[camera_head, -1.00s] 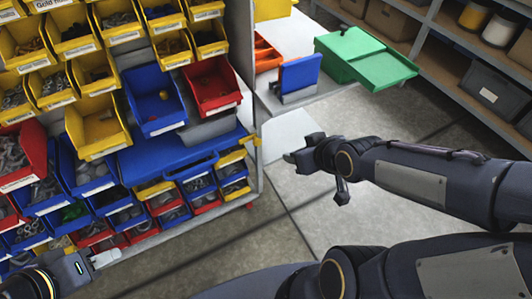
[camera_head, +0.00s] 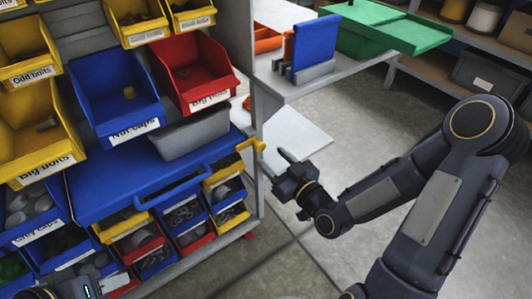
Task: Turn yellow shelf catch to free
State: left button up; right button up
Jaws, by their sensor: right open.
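The yellow shelf catch (camera_head: 250,146) is a small yellow piece on the right front edge of the shelving unit, at the right end of the blue pull-out shelf (camera_head: 140,178). A short part of it hangs down beside the post. My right gripper (camera_head: 277,172) is open and empty, just right of the catch, with its fingers pointing left toward it. A small gap seems to remain between them, though depth is hard to judge. My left gripper (camera_head: 112,284) shows only partly at the bottom left, in front of the lower bins; its jaw opening is unclear.
A blue bin (camera_head: 115,97), a red bin (camera_head: 205,80) and a grey bin (camera_head: 192,137) stand above the blue shelf. Several small bins fill the rows below. A light side table (camera_head: 325,78) holds a blue panel and a green box (camera_head: 375,32).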

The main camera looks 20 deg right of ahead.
aim_at(262, 148)
jog(key=shift+x, duration=2.1)
jog(key=c, duration=0.9)
jog(key=shift+c, duration=0.2)
